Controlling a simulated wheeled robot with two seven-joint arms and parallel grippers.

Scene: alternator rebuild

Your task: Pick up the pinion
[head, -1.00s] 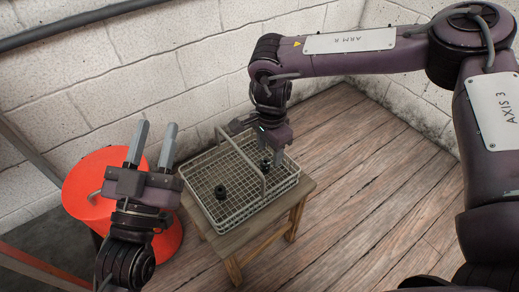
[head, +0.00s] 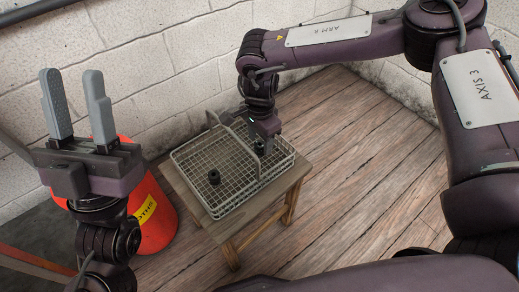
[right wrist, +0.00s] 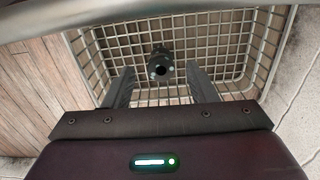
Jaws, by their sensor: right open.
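Two small dark round parts stand in a wire basket (head: 186,155). One dark part (head: 214,177) is in the left section, the other (head: 259,148) in the right section beyond the handle. I cannot tell for sure which is the pinion. My right gripper (head: 264,143) points down over the part in the right section. In the right wrist view that part (right wrist: 161,66), with a central hole, lies between the open fingers of the gripper (right wrist: 160,72), with gaps on both sides. My left gripper (head: 71,74) is open and empty, raised left of the basket.
The basket stands on a small wooden stool (head: 222,230). Its handle (head: 240,150) arches across the middle, close to my right gripper. A red bucket-like container (head: 150,215) is at the left. Brick walls rise behind; the wooden floor at right is clear.

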